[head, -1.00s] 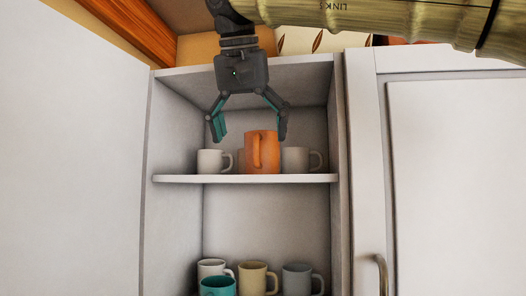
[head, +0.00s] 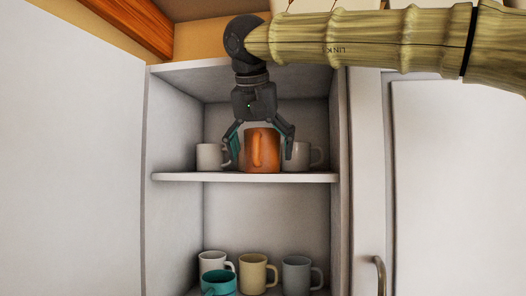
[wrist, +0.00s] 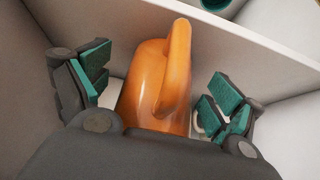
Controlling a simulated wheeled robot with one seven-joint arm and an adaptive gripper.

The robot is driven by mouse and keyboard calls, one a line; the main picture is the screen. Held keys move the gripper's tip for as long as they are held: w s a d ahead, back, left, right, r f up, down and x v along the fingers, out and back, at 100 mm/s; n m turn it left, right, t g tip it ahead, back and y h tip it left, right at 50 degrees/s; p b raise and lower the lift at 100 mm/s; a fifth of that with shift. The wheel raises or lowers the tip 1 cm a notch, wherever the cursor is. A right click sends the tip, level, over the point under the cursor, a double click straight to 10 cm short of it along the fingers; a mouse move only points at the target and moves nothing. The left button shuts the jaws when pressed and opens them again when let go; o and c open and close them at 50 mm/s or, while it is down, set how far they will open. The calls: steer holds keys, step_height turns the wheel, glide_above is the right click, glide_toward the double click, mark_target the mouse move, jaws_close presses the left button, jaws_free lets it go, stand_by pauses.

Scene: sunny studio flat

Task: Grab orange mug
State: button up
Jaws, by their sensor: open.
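The orange mug (head: 262,152) stands upright on the upper shelf of the open cabinet, its handle facing the camera. It also shows in the wrist view (wrist: 160,85), between the fingers. My gripper (head: 260,153) is open, with one finger on each side of the mug. In the wrist view a gap shows between the mug and each finger pad. The mug's lower part is partly hidden by the gripper body in the wrist view.
A white mug (head: 210,157) stands left of the orange mug and another (head: 298,154) right, close to the fingers. The shelf edge (head: 245,178) runs below them. Several mugs, including a teal one (head: 219,283), stand lower. The cabinet's side wall (head: 340,130) is to the right.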

steer(key=shift+w+f, duration=0.15)
steer(key=shift+a, duration=0.1)
steer(key=c, duration=1.3)
steer(key=shift+c, duration=0.3)
